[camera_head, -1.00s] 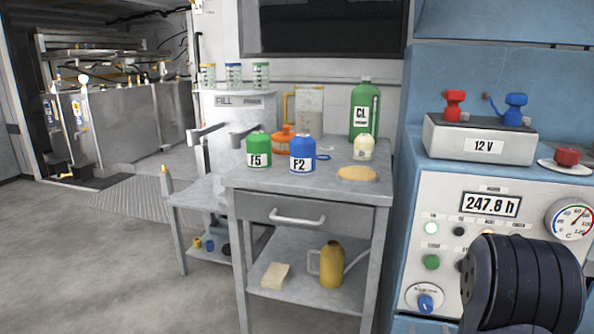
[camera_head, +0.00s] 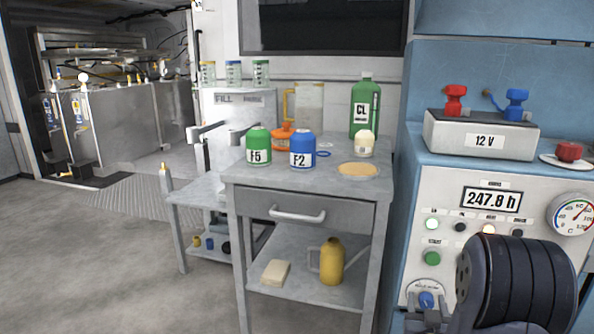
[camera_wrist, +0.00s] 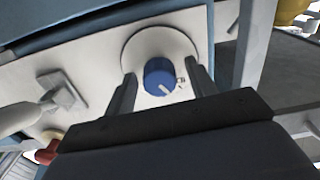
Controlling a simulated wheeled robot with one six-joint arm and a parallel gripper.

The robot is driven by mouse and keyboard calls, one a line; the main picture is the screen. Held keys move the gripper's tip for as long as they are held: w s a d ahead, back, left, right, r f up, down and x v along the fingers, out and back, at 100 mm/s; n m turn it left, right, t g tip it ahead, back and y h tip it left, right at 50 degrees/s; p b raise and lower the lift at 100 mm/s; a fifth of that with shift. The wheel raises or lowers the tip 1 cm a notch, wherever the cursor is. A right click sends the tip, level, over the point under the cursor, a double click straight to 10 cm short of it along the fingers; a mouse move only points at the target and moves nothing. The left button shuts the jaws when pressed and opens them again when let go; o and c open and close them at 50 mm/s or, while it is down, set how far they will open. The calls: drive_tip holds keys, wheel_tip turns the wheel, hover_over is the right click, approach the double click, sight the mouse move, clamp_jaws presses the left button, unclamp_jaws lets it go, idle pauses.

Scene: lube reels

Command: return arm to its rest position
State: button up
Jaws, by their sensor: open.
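My gripper (camera_wrist: 163,82) is open, with one finger on each side of a blue rotary knob (camera_wrist: 160,76) on a round white plate in the wrist view. I cannot tell whether the fingers touch it. In the head view the same knob (camera_head: 427,300) is at the lower part of the white control panel (camera_head: 450,200), and my gripper (camera_head: 428,318) shows just below it at the bottom edge. My dark arm covers the panel's lower right.
A grey cart (camera_head: 240,180) stands left of the panel, with a green can (camera_head: 258,147), a blue can (camera_head: 302,150) and a CL bottle (camera_head: 364,107) on top. A 12 V box (camera_head: 482,140) sits above the panel. Open floor (camera_head: 90,260) lies at the left.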

drive_tip(key=m, duration=0.9)
drive_tip(key=shift+m, duration=0.4)
drive_tip(key=p+v, duration=0.1)
drive_tip(key=v, duration=0.9)
drive_tip(key=shift+s, duration=0.3)
